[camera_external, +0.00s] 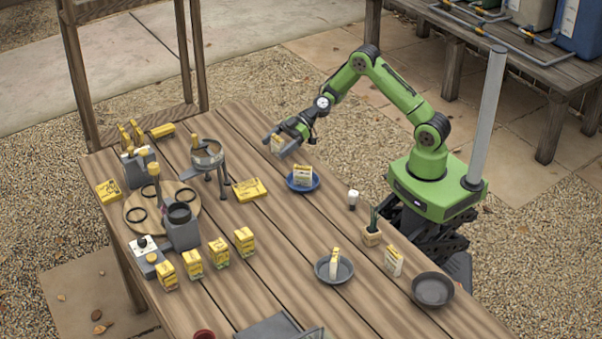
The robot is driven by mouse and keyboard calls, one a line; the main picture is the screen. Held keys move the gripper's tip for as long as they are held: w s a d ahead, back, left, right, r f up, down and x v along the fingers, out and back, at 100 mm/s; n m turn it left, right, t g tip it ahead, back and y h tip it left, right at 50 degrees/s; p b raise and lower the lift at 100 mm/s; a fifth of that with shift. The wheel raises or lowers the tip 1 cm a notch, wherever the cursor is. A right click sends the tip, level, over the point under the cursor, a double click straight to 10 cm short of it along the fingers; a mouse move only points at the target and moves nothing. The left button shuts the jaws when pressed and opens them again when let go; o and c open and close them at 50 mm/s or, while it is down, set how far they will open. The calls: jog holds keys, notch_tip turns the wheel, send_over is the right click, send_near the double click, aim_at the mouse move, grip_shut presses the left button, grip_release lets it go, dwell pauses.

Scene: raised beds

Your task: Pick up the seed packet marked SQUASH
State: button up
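My gripper (280,142) is above the far part of the wooden table, reaching from the right. A small pale packet (277,145) shows between its fingers, held clear of the tabletop. Its print is too small to read. Other upright packets are a pale one on a blue saucer (303,174), one in a grey dish (335,264) and one on bare wood (393,262). Several yellow-topped packets (219,253) stand in a row at front left. I cannot read SQUASH on any of them.
A metal ring stand (207,157), a round board (150,208) and a grey pot (182,228) crowd the left side. A flat yellow packet (249,190) lies mid-table. A white bulb-like item (353,199), a small potted plant (372,236) and an empty dark bowl (432,290) stand right.

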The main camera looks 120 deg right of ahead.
jog(key=c, duration=1)
